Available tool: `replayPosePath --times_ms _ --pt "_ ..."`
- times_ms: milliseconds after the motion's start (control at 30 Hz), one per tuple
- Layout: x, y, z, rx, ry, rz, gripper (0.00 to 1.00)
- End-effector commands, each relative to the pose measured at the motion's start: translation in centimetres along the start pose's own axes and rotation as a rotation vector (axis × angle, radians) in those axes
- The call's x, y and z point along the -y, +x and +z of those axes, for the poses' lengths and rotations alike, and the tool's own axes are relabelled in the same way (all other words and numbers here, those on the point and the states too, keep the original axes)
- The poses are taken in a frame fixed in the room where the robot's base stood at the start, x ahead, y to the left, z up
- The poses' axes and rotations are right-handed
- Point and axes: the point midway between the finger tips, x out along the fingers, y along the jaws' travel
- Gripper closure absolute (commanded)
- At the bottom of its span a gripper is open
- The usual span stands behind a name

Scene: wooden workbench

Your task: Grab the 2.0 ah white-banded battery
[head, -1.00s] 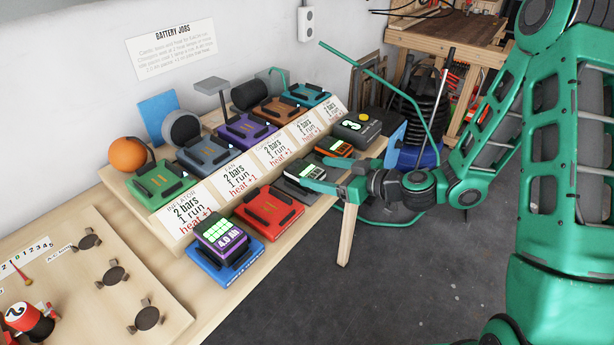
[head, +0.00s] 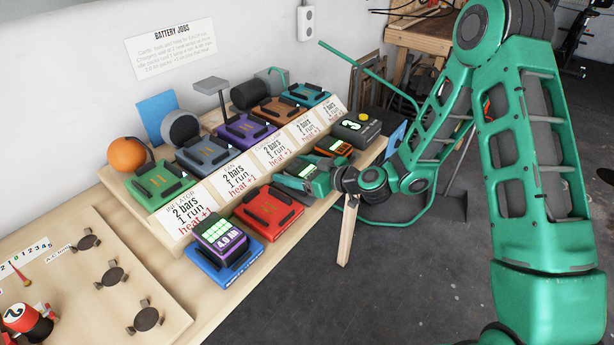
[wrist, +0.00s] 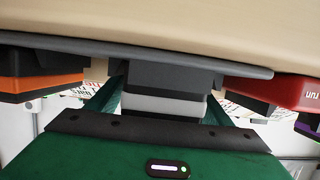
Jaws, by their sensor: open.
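The white-banded battery (wrist: 163,104) is dark with a pale band and sits in a dark grey dock (wrist: 235,66) in the wrist view. In the head view only part of the battery (head: 308,170), with a green-lit display, shows among my fingers. My gripper (head: 301,177) is open at the battery. In the wrist view its green fingers (wrist: 160,108) stand on both sides of the battery. I cannot tell whether they touch it. The battery's label is not readable.
A purple 4.0 Ah battery (head: 222,236) sits on a blue dock (head: 240,266). A red dock (head: 268,212) is empty to the left of my gripper. An orange-banded battery (head: 334,147) stands just behind. The sloped rack (head: 183,220) with coloured docks runs along the back.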

Motion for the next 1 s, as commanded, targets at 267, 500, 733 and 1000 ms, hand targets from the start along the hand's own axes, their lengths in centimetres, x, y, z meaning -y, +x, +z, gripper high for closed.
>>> replayPosePath --times_ms 267,500,733,1000 --pt "0.0 0.2 0.0 0.000 0.001 0.000 0.34" --pt "0.0 0.2 -0.1 -0.001 0.001 0.000 0.83" --pt "0.0 0.1 -0.1 -0.002 0.000 0.001 0.83" --pt "0.0 -0.2 -1.4 -0.003 -0.002 0.001 0.83"
